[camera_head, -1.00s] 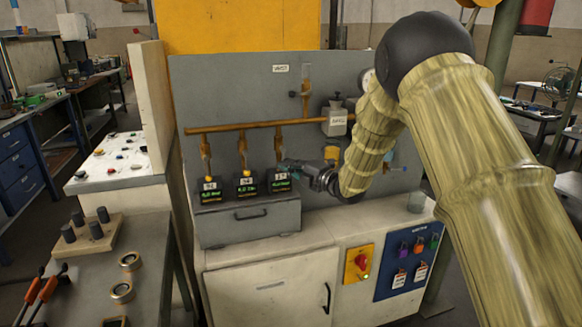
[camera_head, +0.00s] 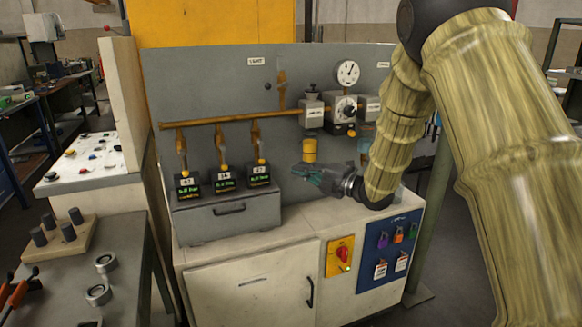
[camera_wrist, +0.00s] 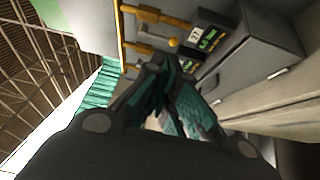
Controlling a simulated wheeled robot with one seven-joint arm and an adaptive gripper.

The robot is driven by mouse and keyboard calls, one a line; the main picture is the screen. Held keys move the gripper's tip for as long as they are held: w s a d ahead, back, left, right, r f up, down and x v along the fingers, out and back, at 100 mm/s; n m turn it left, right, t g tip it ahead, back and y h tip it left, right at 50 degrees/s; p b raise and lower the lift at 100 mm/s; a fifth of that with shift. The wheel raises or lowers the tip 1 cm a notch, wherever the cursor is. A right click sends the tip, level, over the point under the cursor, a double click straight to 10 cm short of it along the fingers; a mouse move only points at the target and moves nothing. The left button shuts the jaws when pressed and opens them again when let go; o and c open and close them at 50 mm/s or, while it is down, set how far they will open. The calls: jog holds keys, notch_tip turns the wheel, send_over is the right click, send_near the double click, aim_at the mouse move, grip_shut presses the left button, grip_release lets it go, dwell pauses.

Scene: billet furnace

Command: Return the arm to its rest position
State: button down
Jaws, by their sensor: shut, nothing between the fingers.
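My arm (camera_head: 400,110), in a yellow-brown sleeve, reaches in from the right in the head view. My gripper (camera_head: 300,174) is shut and empty. It points left, in front of the grey panel and above the white cabinet top, to the right of the row of small black display units. In the wrist view the gripper's fingers (camera_wrist: 170,100) show in the middle, with nothing held between them.
Black display units (camera_head: 222,182) stand on a grey drawer box (camera_head: 228,218). Gauges (camera_head: 347,73) and a brass-coloured pipe (camera_head: 225,121) are on the panel (camera_head: 210,80). The cabinet (camera_head: 250,285) carries a red switch (camera_head: 343,254) and a blue lock board (camera_head: 388,252).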

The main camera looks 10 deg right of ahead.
jog(key=s+d+f+m+g+h+p, duration=0.1)
jog(key=s+d+f+m+h, duration=0.15)
jog(key=s+f+m, duration=0.65)
jog(key=s+d+f+m+g+h+p, duration=0.15)
jog(key=s+f+h, duration=0.25)
jog(key=f, duration=1.1)
jog(key=s+d+f+m+g+h, duration=0.1)
jog(key=s+d+f+m+h, duration=0.15)
jog(key=s+f+m, duration=0.7)
jog(key=s+d+f+m+g+h, duration=0.1)
jog(key=s+f, duration=0.4)
jog(key=s, duration=0.6)
jog(key=s+f+m+g+h+p, duration=0.1)
jog(key=s+f+m+g, duration=0.3)
jog(key=s, duration=0.7)
jog(key=s+d+f+m+g+h+p, duration=0.1)
jog(key=s+f, duration=0.4)
jog(key=s, duration=0.7)
jog(key=m+g+h, duration=0.1)
jog(key=g, duration=0.1)
jog(key=shift+d+f+m+g+h, duration=0.3)
jog(key=shift+d+f+g, duration=0.05)
jog(key=shift+s, duration=0.1)
